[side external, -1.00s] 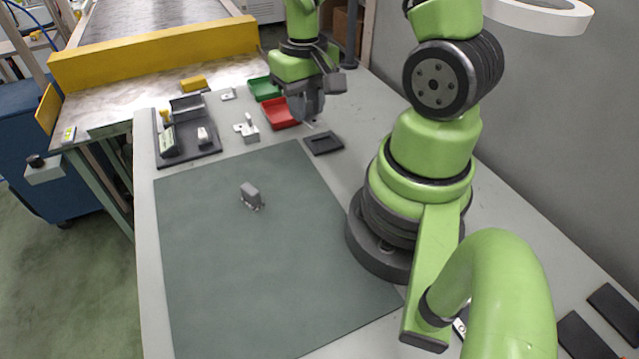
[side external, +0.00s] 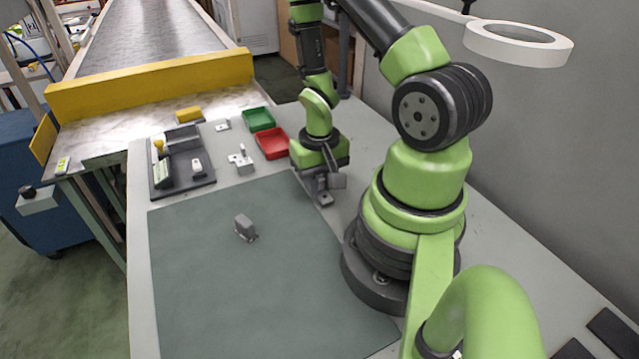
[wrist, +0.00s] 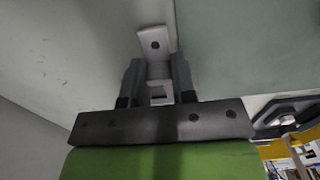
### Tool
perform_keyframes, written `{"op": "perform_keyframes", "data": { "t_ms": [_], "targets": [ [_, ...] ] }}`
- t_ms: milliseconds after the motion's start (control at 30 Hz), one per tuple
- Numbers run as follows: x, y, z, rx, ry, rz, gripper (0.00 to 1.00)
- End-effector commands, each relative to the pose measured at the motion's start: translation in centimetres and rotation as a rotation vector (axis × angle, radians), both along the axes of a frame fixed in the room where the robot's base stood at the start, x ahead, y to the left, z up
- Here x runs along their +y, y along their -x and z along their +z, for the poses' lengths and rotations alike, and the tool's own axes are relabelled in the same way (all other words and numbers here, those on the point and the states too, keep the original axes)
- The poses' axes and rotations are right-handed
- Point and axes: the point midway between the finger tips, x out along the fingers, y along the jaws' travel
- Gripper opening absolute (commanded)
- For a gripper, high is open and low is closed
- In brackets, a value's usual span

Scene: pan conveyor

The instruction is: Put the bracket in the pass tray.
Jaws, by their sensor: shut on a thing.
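The bracket (wrist: 154,42) is a pale grey bent piece with a hole, seen in the wrist view. My gripper (wrist: 157,72) is shut on it, with a dark finger on each side. In the side view my gripper (side external: 322,192) points down low by the right edge of the green mat; the bracket is hard to make out there. A green tray (side external: 258,120) and a red tray (side external: 272,144) stand behind my gripper, to its left. No label shows which is the pass tray.
A grey block-like part (side external: 245,228) stands on the green mat (side external: 230,290). A dark organiser (side external: 182,182) with small items is at the left. A small metal fixture (side external: 241,160) stands near the red tray. A yellow barrier (side external: 150,84) crosses the conveyor end.

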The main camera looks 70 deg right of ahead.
Motion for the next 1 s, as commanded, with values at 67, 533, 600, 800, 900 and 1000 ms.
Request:
{"op": "perform_keyframes", "data": {
  "t_ms": [67,533,600,800,900,1000],
  "targets": [
    [0.04,0.07,-0.69,0.003,-0.001,0.000,0.00],
    [0.01,0.02,-1.16,0.000,0.000,-0.001,0.34],
    [0.02,0.02,-1.15,0.000,0.000,-0.001,0.50],
    [0.02,0.02,-1.13,0.000,0.000,0.000,0.50],
    [0.01,0.01,-1.03,-0.001,0.001,0.000,0.50],
    [-0.02,-0.03,-0.53,-0.003,0.001,0.000,0.50]
  ]
}}
